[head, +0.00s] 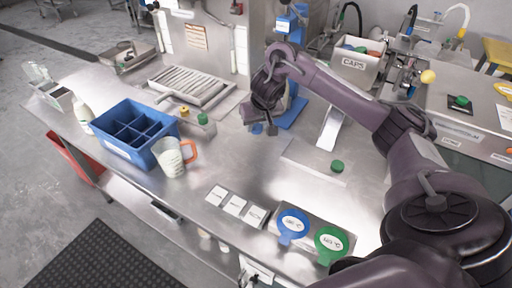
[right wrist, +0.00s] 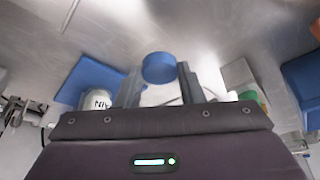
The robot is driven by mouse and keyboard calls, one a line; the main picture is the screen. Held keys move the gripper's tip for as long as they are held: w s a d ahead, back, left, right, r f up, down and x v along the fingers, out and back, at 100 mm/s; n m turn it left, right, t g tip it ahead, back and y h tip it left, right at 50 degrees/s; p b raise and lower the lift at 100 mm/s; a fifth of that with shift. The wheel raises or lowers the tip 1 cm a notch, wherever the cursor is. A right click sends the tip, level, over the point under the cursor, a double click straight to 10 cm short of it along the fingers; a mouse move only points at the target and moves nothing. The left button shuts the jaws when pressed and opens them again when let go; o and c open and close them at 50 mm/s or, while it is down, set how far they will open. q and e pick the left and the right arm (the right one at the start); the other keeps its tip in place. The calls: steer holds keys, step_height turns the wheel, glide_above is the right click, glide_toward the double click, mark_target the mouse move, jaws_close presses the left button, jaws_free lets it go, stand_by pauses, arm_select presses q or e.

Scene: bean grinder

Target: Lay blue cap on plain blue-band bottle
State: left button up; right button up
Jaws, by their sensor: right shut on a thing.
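My right gripper (head: 264,128) is over the middle of the steel bench, near the blue stand. It is shut on a blue cap (head: 256,128), which shows between the two fingers in the right wrist view (right wrist: 159,68). In that view a white bottle (right wrist: 97,100) with lettering ending in "AIN" is left of the fingers, beside a blue plate (right wrist: 83,77). The cap is apart from this bottle. The bottle's band is hidden there, and I cannot make the bottle out in the head view. My left gripper is not in view.
A blue divided crate (head: 108,146) and a jug with an orange handle (head: 172,160) stand at left. A blue stand base (head: 293,112) is behind my gripper. A green cap (head: 337,166) lies at right. A CAPS bin (head: 352,66) is at the back. The bench's middle is mostly clear.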

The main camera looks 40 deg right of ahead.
mark_target(256, 143)
steer(key=shift+f, duration=0.8)
steer(key=shift+f+b, duration=0.35)
steer(key=shift+b, duration=0.05)
step_height(256, 143, down, 4)
steer(key=shift+r+b, duration=0.25)
steer(key=shift+b, duration=0.05)
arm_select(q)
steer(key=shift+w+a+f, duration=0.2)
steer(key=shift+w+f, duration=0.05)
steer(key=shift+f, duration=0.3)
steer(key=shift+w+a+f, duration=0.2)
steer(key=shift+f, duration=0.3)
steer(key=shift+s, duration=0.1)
arm_select(e)
steer(key=o, duration=0.9)
steer(key=shift+f, duration=0.1)
steer(key=shift+o, duration=0.2)
